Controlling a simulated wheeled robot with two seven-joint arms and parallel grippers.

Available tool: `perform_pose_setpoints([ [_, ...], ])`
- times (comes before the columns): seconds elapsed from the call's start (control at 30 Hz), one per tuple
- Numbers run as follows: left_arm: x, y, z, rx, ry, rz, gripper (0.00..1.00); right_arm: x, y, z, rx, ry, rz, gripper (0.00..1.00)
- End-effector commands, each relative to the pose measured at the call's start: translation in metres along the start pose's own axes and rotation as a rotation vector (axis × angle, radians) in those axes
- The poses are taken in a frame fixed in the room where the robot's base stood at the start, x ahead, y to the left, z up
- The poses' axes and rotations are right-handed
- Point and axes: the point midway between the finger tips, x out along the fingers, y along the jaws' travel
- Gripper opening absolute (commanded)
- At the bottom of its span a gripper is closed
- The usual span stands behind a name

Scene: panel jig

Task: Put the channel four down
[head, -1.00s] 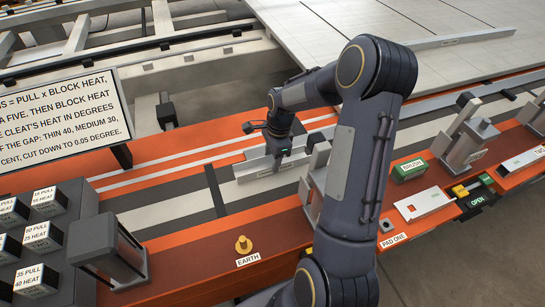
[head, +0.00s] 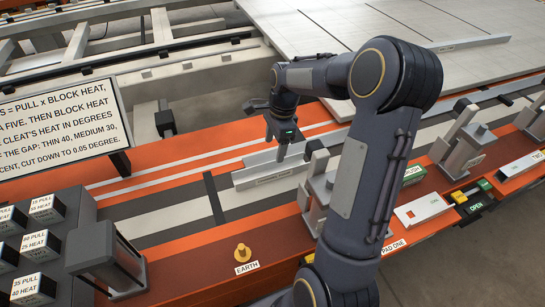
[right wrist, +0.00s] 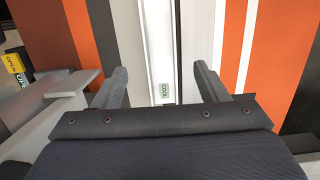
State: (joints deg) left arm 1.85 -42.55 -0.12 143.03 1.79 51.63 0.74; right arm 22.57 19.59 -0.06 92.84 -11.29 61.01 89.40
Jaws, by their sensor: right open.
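A pale grey metal channel (head: 252,182) lies along the striped bed, with a small label on its near face too small to read. I cannot tell its number. My right gripper (head: 282,156) is open over the channel, fingers pointing down. In the right wrist view, the channel (right wrist: 157,45) runs between the two spread fingers of the right gripper (right wrist: 160,84), with clear gaps on both sides. A small tag reading COOL shows there on or beside it. My right arm hides part of the bed. My left gripper is not in view.
Grey clamp posts (head: 318,185) stand close to the right of the channel, partly behind my arm. Blocks marked with pull and heat (head: 40,245) stand at the left, below a sign (head: 55,120).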

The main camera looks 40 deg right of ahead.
Motion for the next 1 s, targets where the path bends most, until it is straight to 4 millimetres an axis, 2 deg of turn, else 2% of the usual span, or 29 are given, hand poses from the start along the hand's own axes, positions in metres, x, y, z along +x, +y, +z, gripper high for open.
perform_pose_setpoints([
  [0.1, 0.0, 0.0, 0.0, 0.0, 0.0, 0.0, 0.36, -0.02, -0.001, 0.0, 0.0, 0.001, -0.002, 0.67],
  [0.27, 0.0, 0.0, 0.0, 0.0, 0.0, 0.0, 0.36, -0.035, 0.001, 0.001, -0.005, 0.0, -0.003, 0.67],
  [0.37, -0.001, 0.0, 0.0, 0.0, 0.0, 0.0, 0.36, -0.045, 0.01, 0.008, -0.071, -0.01, -0.021, 0.67],
  [0.43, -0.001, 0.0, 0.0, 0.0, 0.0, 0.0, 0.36, -0.057, 0.025, 0.019, -0.179, -0.022, -0.051, 0.67],
  [0.57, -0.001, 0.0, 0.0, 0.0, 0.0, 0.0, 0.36, -0.081, 0.071, 0.048, -0.502, -0.044, -0.144, 0.67],
  [0.7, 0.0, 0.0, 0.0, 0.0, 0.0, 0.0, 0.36, -0.093, 0.133, 0.078, -0.902, -0.043, -0.27, 0.67],
  [0.9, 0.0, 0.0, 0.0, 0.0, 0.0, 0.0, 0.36, -0.083, 0.208, 0.106, -1.4, 0.014, -0.441, 0.67],
  [1.0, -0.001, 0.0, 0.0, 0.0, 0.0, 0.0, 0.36, -0.073, 0.232, 0.114, -1.569, 0.049, -0.5, 0.67],
])
